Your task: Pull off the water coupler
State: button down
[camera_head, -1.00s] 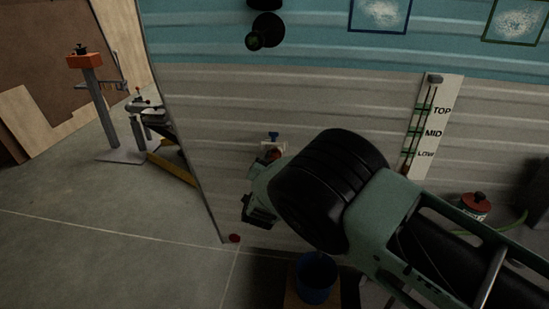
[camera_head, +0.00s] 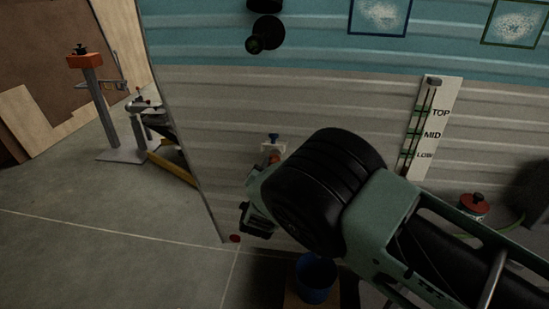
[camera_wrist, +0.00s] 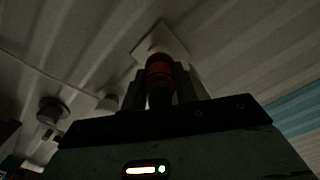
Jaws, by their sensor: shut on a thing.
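The water coupler (camera_wrist: 160,72) is a red-orange ringed fitting with a dark lower part, and it stands between my gripper's two dark fingers in the wrist view. My gripper (camera_wrist: 160,84) is shut on it. Beyond it is the pale square inlet plate (camera_wrist: 172,40) on the trailer wall. In the head view a bit of the orange coupler (camera_head: 274,159) shows just below the inlet plate (camera_head: 266,149), which has a blue valve handle (camera_head: 273,137). My wrist and arm hide most of the gripper there. I cannot tell whether the coupler still touches the inlet.
A blue bucket (camera_head: 316,278) stands below my wrist. A level gauge (camera_head: 431,125) marked TOP, MID and LOW is on the wall to the right. A red-topped can (camera_head: 473,206) stands at the right. Open floor (camera_head: 110,245) lies to the left.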

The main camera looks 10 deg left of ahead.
jog(key=shift+s, duration=0.35)
jog(key=shift+s+p, duration=0.6)
jog(key=shift+s, duration=1.4)
